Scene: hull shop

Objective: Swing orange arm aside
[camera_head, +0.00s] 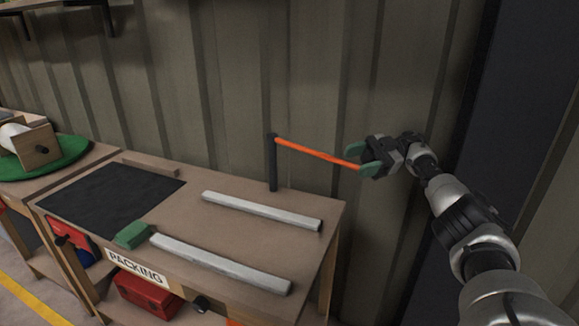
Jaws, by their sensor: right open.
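The orange arm (318,153) is a thin bar on top of a dark upright post (272,163) at the back right of the packing bench. It reaches out to the right, past the bench's right edge. My right gripper (362,159) is at the bar's free end, with its green-tipped fingers open around or beside it. I cannot tell whether they touch it. My left gripper is not in view.
The packing bench (215,242) holds two pale rails (262,210), a green block (132,235) and a dark mat (110,198). A red box (146,295) sits below. A corrugated wall (215,85) stands close behind. A second bench with a green disc (60,158) is at left.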

